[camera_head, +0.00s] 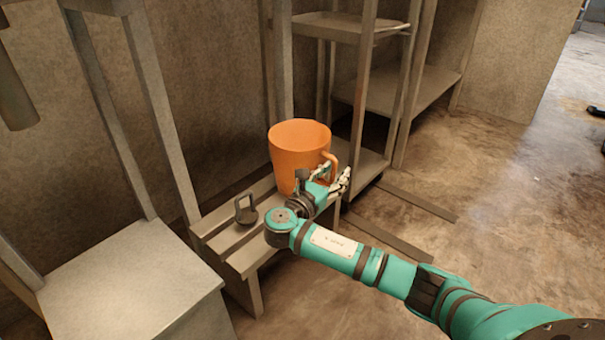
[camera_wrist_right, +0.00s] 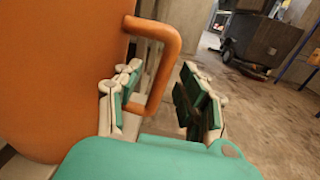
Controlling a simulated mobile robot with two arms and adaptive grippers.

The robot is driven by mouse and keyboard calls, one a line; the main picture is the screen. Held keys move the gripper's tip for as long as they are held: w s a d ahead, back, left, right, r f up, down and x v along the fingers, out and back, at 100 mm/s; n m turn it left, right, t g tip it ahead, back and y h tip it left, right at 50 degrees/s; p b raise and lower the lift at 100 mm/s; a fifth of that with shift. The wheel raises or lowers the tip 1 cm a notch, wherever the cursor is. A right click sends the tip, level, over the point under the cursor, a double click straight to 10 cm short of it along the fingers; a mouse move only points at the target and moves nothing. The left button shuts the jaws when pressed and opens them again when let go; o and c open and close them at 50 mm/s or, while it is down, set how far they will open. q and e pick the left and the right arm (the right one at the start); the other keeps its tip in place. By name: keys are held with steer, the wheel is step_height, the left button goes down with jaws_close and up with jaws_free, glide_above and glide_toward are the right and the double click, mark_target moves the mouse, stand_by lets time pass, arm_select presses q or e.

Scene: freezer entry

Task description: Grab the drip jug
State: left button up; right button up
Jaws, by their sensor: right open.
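The drip jug (camera_head: 296,150) is a large orange jug with a handle on its right side. It stands upright on a slatted wooden bench (camera_head: 215,220). My right gripper (camera_head: 338,182) is at the handle, low on the jug's right side. In the right wrist view the jug (camera_wrist_right: 60,70) fills the left side, and its handle (camera_wrist_right: 168,65) comes down between the fingers of my right gripper (camera_wrist_right: 155,100). The fingers are apart, with a gap between the handle and the right finger. My left gripper is not in view.
A dark padlock-shaped object (camera_head: 246,210) sits on the bench left of the jug. A pale box-like surface (camera_head: 130,285) stands at the front left. Shelving (camera_head: 345,25) stands behind the jug. The concrete floor (camera_head: 510,200) to the right is mostly open.

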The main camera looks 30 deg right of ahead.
jaws_close()
stand_by(0.4)
steer(key=shift+r, duration=0.15)
